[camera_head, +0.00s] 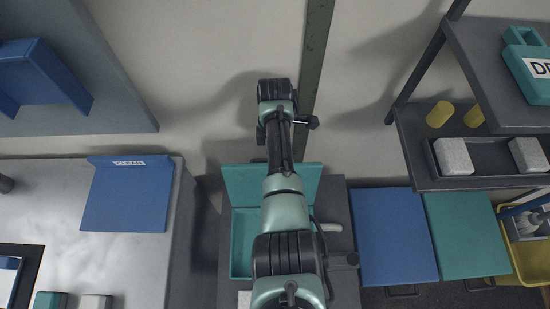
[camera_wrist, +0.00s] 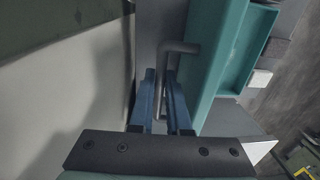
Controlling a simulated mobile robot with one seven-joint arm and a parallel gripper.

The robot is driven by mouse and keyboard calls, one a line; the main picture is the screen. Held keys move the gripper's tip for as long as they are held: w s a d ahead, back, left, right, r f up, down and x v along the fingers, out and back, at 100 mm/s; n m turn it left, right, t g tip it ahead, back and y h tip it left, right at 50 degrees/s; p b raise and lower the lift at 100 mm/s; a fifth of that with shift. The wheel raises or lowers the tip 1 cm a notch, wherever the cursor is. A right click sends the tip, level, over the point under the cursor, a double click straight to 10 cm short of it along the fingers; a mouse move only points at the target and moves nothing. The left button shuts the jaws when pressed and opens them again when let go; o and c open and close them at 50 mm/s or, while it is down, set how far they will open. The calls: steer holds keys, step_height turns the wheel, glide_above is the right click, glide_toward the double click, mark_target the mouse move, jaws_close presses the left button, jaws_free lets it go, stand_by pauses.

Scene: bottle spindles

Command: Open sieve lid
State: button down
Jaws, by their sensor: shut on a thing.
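A teal box (camera_head: 243,245) stands below my arm in the head view, and a teal panel (camera_head: 240,183), which looks like its lid, stands raised along the back edge. In the wrist view the teal panel (camera_wrist: 217,60) is close on the right side of my gripper (camera_wrist: 161,88). My gripper's blue fingers are closed around a grey bent rod handle (camera_wrist: 180,47). The rod runs between the fingers and bends to the right toward the teal panel. Its join to the panel is not clear. My arm hides the gripper and part of the box in the head view.
A blue panel (camera_head: 394,235) and a teal panel (camera_head: 467,234) lie right of the box. Dark shelves (camera_head: 412,140) with grey blocks stand further right. A bench (camera_head: 60,205) with a blue board (camera_head: 127,200) is at left. The wall (camera_head: 205,60) is close behind.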

steer(key=shift+w+r+t, duration=0.3)
steer(key=shift+w, duration=0.6)
steer(key=c, duration=1)
jaws_free()
steer(key=shift+w, duration=0.2)
steer(key=shift+o, duration=0.6)
steer(key=shift+w+f, duration=0.2)
steer(key=shift+f, duration=0.05)
steer(key=shift+s, duration=0.1)
steer(key=shift+r, duration=0.1)
step_height(320, 180, up, 13)
steer(key=shift+f+b, duration=0.2)
steer(key=shift+b, duration=0.2)
